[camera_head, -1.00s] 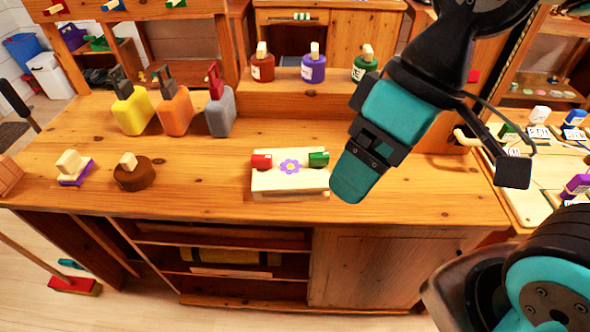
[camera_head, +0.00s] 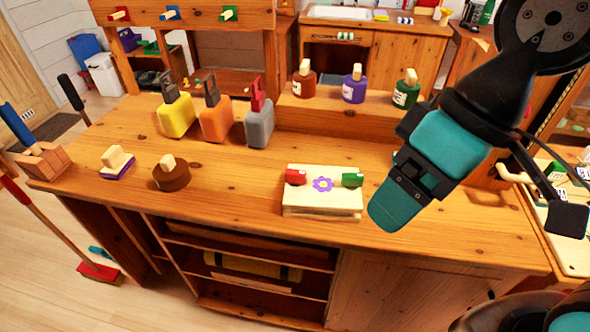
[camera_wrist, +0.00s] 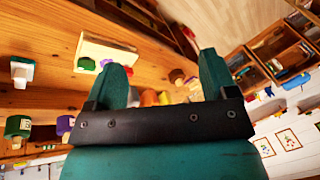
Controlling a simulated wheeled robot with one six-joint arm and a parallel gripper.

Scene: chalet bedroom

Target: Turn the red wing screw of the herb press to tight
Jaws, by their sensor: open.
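The herb press (camera_head: 322,200) is a pale wooden block with a purple flower on top, lying near the front edge of the wooden bench. Its red wing screw (camera_head: 296,177) sits at the top left and a green wing screw (camera_head: 352,180) at the top right. My gripper (camera_head: 385,218) hangs above the bench to the right of the press, apart from both screws. In the wrist view the press (camera_wrist: 104,52) is at the upper left, beyond the open, empty fingers of my gripper (camera_wrist: 166,75).
Yellow, orange and grey bottles (camera_head: 216,120) stand at the back left. Brown, purple and green jars (camera_head: 354,88) stand on a raised ledge behind. A round brown stamp (camera_head: 170,174) and a purple-edged brush (camera_head: 116,163) lie left. Bench between stamp and press is clear.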

